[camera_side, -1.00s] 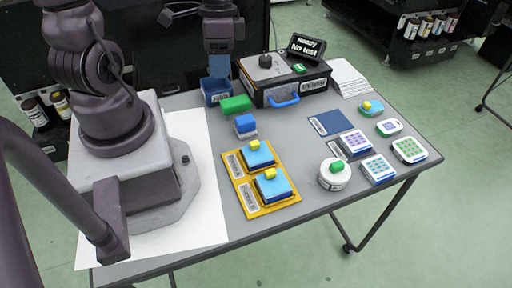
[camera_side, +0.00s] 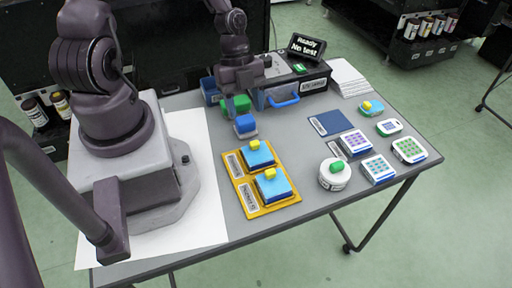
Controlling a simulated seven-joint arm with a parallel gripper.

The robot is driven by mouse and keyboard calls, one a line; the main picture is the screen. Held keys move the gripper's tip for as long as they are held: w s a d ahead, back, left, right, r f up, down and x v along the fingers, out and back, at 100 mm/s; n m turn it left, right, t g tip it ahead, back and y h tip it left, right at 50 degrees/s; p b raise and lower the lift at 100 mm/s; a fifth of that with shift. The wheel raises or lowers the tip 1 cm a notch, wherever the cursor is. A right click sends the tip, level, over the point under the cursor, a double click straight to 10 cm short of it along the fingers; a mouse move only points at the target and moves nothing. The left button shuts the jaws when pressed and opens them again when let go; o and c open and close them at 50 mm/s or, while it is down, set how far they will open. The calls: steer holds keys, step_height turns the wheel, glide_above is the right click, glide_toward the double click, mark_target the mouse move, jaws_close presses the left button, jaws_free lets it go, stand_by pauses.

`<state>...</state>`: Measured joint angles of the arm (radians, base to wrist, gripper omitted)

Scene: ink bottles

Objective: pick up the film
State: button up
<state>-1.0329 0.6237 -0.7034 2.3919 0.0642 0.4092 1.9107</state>
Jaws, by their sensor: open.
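No label I can read names the film, so I cannot tell for sure which thing it is. A small blue-topped block with a pale base (camera_side: 245,125) stands on the grey table, left of the middle. My gripper (camera_side: 238,108) points down just above and behind this block, its fingers open. Contact between fingers and block cannot be made out. Blue pads with yellow grips (camera_side: 257,155) (camera_side: 273,186) sit on a yellow tray (camera_side: 247,207). A flat dark blue sheet (camera_side: 330,123) lies right of the middle.
A white round pot (camera_side: 334,175) and several keypad-like blocks (camera_side: 378,169) stand at the right. The table's front middle is clear.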

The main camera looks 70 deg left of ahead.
mark_target(254, 141)
steer(key=x, duration=0.6)
steer(key=shift+w+d+f, duration=0.25)
steer(key=shift+w+d, duration=0.05)
steer(key=shift+d+f, duration=0.2)
steer(key=shift+f, duration=0.35)
steer(key=c, duration=0.8)
